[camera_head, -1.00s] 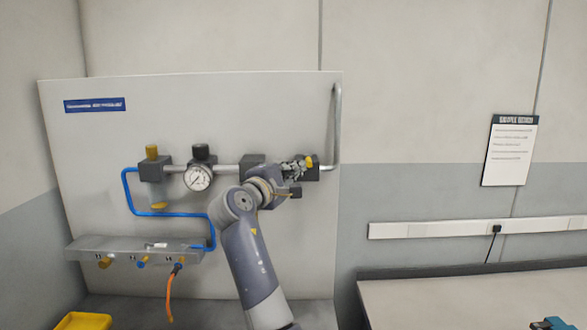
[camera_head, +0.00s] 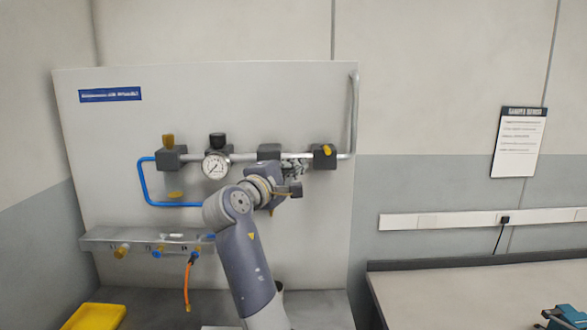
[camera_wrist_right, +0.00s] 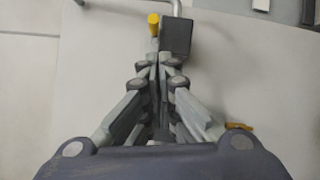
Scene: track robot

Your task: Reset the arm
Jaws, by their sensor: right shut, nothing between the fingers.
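My right arm (camera_head: 245,260) rises from the bottom of the head view, in front of the white pipe panel (camera_head: 110,130). My right gripper (camera_head: 300,168) is near the pipe, just left of the dark block with the yellow knob (camera_head: 325,156). In the right wrist view the fingers of my right gripper (camera_wrist_right: 158,62) are closed together, with nothing between them. Beyond the fingertips there are the dark block (camera_wrist_right: 176,38) and its yellow knob (camera_wrist_right: 153,24). Whether the fingertips touch the block I cannot tell. My left gripper is not in view.
A round gauge (camera_head: 215,166) and a yellow-topped valve (camera_head: 168,150) sit on the pipe to the left. A grey manifold (camera_head: 140,238) with an orange hose (camera_head: 187,285) is below. A yellow bin (camera_head: 95,317) stands lower left and a bench (camera_head: 460,285) at right.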

